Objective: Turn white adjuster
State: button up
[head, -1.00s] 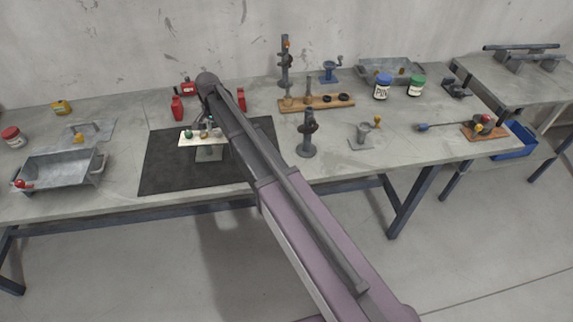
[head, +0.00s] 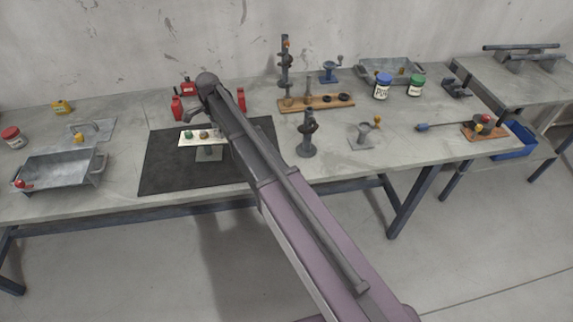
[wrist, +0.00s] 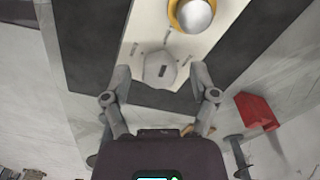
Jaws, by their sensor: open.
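A white adjuster (wrist: 158,68), a rounded knob with a dark slot mark, sits on a pale panel (wrist: 132,42) in the wrist view. My gripper (wrist: 160,76) is open, with one finger on each side of the adjuster; I cannot tell whether they touch it. A yellow adjuster with a silvery knob (wrist: 190,14) is beyond it on the same panel. In the head view the panel (head: 217,140) stands raised on a support over a black mat (head: 165,178). My arm hides part of the panel there, and the white adjuster is not clear.
In the head view a metal tray (head: 60,172) is at left. A dark stand (head: 307,138) and a wooden board with parts (head: 328,102) are right of my arm.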

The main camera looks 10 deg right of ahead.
jog(key=m, duration=0.2)
jog(key=shift+m, duration=0.3)
notch_tip(320, 180, up, 14)
jog(key=p, duration=1.4)
jog(key=s+d+f+n+b, duration=0.6)
jog(key=s+d+f+b, duration=0.1)
jog(key=s+d, duration=0.3)
jog(key=s+d+f+n+b, duration=0.7)
jog(key=s+d, duration=0.3)
jog(key=shift+s+f+b, duration=0.3)
jog(key=shift+f+b, duration=0.05)
jog(key=s+d+n, duration=0.3)
jog(key=s, duration=0.2)
jog(key=shift+s, duration=0.2)
